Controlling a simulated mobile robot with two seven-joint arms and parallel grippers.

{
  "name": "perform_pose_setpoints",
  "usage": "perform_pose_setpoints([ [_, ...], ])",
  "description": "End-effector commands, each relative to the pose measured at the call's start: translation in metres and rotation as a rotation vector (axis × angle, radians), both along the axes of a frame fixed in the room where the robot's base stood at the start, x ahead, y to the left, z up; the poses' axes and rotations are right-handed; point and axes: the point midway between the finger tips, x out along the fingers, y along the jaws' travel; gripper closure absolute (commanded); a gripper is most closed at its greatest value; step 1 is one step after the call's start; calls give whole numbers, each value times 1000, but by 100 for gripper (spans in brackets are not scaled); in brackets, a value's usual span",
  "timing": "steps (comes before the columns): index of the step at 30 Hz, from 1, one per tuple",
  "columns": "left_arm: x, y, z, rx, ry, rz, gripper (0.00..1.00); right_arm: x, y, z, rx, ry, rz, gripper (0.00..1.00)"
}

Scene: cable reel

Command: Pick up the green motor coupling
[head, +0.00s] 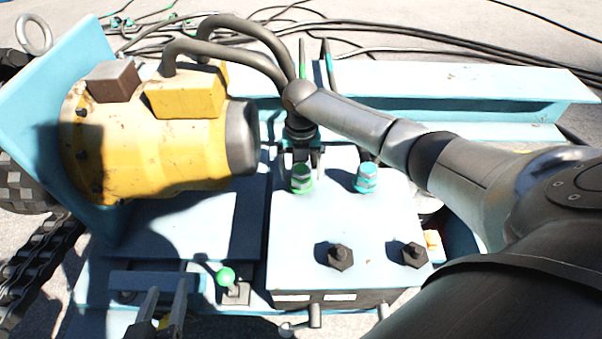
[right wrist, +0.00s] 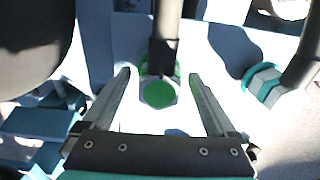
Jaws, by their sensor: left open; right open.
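The green motor coupling (head: 301,179) stands on the pale blue top of a box, at the box's upper left in the head view. In the right wrist view the green coupling (right wrist: 158,94) shows between the two fingers, with a dark rod or hose behind it. My right gripper (head: 301,155) is just above and behind the coupling in the head view. It is open, and its fingers (right wrist: 159,76) lie to either side of the coupling with gaps showing. My left gripper (head: 166,297) is open and empty at the bottom left, away from the coupling.
A teal coupling (head: 367,178) stands to the right of the green one. Dark bolts (head: 341,256) stick up from the box top. A green-knobbed lever (head: 226,276) is at the lower left. The yellow motor (head: 150,150) is left, with thick hoses arching near my right gripper.

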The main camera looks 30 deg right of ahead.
Motion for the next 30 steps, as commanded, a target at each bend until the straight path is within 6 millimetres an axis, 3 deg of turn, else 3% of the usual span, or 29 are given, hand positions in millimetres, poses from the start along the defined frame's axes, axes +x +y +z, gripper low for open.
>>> perform_pose_setpoints([
  [6, 0, 0, 0, 0, 0, -1, 50, 0, 0, 0, 0, 0, 0, 9],
  [30, 0, 0, 0, 2, 1, 0, 50, 0, 0, 0, -1, 1, 0, 99],
])
